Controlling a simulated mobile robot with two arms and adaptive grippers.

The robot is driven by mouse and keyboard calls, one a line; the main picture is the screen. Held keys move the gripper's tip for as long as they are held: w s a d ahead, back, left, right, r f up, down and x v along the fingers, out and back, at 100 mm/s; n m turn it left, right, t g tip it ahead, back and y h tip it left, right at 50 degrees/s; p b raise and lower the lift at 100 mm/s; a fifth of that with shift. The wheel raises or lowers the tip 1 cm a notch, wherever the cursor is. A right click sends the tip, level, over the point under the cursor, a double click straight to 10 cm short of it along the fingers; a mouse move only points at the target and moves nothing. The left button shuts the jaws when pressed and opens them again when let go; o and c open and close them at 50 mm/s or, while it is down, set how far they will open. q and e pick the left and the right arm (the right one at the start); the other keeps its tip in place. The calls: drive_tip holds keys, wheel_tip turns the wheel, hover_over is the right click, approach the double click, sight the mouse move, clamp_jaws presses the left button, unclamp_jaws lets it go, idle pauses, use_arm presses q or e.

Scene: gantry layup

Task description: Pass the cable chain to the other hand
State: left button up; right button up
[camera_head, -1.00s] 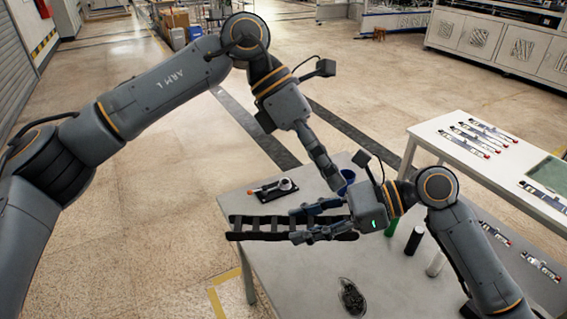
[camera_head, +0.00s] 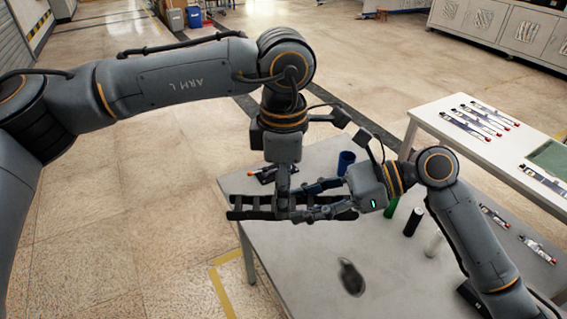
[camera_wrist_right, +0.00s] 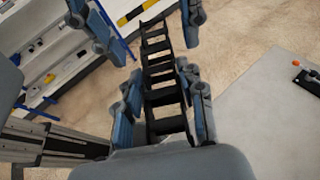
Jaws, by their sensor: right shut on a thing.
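The cable chain (camera_head: 250,208) is a black ladder-like strip, held roughly level above the near edge of the grey table; it also shows in the right wrist view (camera_wrist_right: 160,75). My right gripper (camera_head: 312,205) is shut on its right part, with its blue-grey fingers on both sides of the links in the wrist view (camera_wrist_right: 163,100). My left gripper (camera_head: 283,205) points down at the middle of the chain. In the wrist view, finger parts at the top stand on either side of the chain with gaps, so it looks open. Its fingertips are partly hidden in the head view.
On the table (camera_head: 300,265) are a blue cup (camera_head: 346,160), a black cylinder (camera_head: 413,222), a white cylinder (camera_head: 434,244) and a dark oval item (camera_head: 351,278). A white table (camera_head: 480,150) with several parts stands at the right.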

use_arm(q)
drive_tip(key=shift+f, duration=1.5)
drive_tip(key=c, duration=0.7)
drive_tip(key=o, duration=0.7)
